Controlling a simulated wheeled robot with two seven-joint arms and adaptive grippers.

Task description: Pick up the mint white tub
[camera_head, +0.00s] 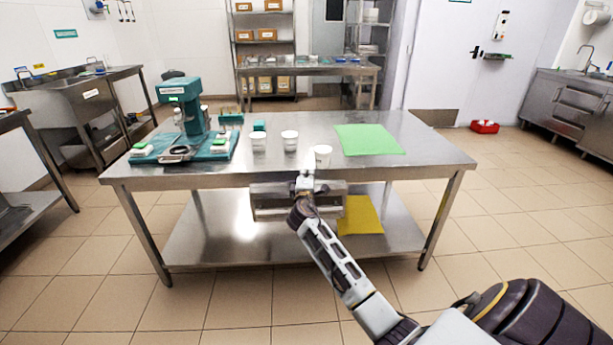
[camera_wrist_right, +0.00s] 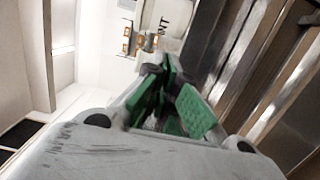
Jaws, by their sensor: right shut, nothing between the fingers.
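Three white tubs stand in a loose row on the steel table: a left tub (camera_head: 258,142), a middle tub (camera_head: 290,140) and a right tub (camera_head: 323,155) closer to the front edge. Their labels are too small to read in the head view. In the wrist view a white tub (camera_wrist_right: 168,18) shows dark letters ending in "NT", partly cut off at the top. My right gripper (camera_head: 303,181) is at the table's front edge, just below and left of the right tub, apart from it. Its green-padded fingers (camera_wrist_right: 165,98) are shut and empty. My left gripper is out of view.
The steel table (camera_head: 400,172) has a green mat (camera_head: 369,139) at right and a teal machine (camera_head: 190,108) with a teal tray at left. A yellow sheet (camera_head: 361,215) lies on the lower shelf. The table's front right is clear.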

